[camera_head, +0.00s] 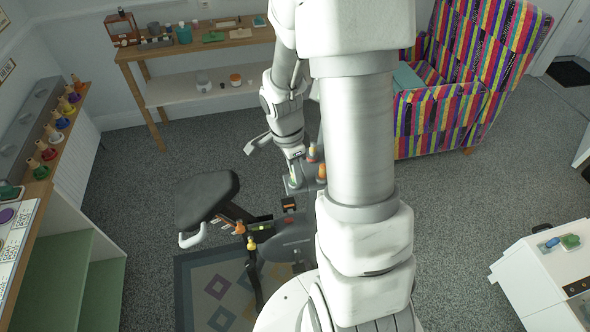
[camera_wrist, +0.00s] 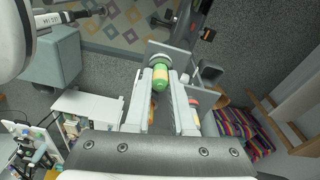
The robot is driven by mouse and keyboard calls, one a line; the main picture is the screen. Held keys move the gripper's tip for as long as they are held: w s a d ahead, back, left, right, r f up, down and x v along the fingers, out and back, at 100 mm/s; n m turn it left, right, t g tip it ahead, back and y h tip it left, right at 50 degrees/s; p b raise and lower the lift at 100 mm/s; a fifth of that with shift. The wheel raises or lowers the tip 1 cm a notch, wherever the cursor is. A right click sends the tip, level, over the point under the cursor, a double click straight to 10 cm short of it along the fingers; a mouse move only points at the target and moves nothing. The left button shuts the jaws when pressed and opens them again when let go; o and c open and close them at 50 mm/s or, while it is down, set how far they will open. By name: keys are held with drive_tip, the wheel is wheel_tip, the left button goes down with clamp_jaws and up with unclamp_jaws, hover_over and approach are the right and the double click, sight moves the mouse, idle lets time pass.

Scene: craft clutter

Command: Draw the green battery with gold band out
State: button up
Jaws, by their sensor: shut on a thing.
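The green battery with a pale gold band (camera_wrist: 160,78) sits between the fingers of my gripper (camera_wrist: 164,70) in the wrist view. The fingers are shut on its sides. In the head view my gripper (camera_head: 294,178) is low in the middle, over a grey piece on the exercise bike, and a small bit of green shows at its tips. I cannot tell from these views whether the battery is clear of what is around it.
An orange item (camera_head: 321,173) and a red-topped item (camera_head: 312,152) stand close to the right of my gripper. The bike's black seat (camera_head: 206,199) is to the left. A wooden table (camera_head: 215,42) is at the back, a striped armchair (camera_head: 440,118) at the right. Grey floor lies open between.

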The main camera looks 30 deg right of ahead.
clamp_jaws()
drive_tip(key=shift+r, duration=0.7)
idle(0.4)
drive_tip(key=shift+r+p, duration=1.75)
drive_tip(key=shift+r, duration=0.7)
